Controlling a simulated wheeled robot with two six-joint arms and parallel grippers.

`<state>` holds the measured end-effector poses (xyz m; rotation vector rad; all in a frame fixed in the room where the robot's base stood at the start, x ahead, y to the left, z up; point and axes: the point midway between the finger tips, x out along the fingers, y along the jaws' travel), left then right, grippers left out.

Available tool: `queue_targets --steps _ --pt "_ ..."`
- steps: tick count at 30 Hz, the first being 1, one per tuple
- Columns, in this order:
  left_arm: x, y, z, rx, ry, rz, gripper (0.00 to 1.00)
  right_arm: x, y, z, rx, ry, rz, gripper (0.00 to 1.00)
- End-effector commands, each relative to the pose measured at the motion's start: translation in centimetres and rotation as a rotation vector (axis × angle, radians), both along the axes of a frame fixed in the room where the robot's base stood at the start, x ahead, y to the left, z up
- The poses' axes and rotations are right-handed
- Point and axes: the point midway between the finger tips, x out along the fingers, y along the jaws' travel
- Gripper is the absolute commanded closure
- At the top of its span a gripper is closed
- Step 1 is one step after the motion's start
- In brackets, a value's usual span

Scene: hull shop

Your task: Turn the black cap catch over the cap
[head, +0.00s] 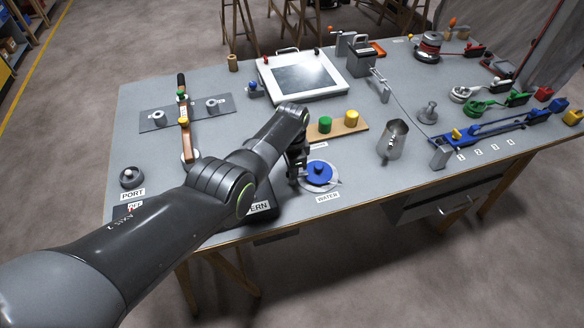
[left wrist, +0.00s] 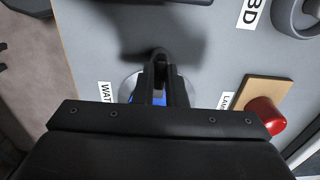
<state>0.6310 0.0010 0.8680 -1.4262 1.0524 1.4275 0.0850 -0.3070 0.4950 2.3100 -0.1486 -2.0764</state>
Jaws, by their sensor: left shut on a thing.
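A blue cap (head: 319,172) sits on a pale round plate (head: 322,187) near the front edge of the bench, behind a WATER label. My left gripper (head: 297,178) points down at the left side of the cap. In the left wrist view the gripper's fingers (left wrist: 160,62) are close together over the plate (left wrist: 128,88), with a bit of the blue cap (left wrist: 160,100) showing between and beside them. The gripper is shut on the black cap catch, which is mostly hidden by the dark fingers, so its exact angle cannot be told. My right gripper is not in view.
A wooden block with a green knob (head: 325,124) and a yellow knob (head: 351,117) stands behind the cap. A metal jug (head: 393,139) is to the right. A black box marked STERN is partly behind my arm. The bench's front edge is close.

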Motion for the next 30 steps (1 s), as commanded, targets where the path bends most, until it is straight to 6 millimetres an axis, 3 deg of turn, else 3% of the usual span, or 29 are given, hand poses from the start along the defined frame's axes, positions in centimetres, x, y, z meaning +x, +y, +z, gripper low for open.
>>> queue_targets --steps 8,9,14,23,30 --pt "0.2 -0.1 0.2 -0.002 -0.007 -0.003 1.0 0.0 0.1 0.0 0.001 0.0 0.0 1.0" --pt "0.2 -0.1 0.2 -0.002 -0.007 -0.004 0.88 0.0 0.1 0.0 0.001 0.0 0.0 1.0" --pt "0.1 -0.1 0.2 -0.001 -0.004 -0.002 0.67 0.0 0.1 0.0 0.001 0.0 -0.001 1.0" --pt "0.0 0.0 0.2 0.0 -0.002 -0.001 0.67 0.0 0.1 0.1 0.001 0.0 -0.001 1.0" --pt "0.0 -0.1 2.6 -0.002 -0.003 -0.001 0.67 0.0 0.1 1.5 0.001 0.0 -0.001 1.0"
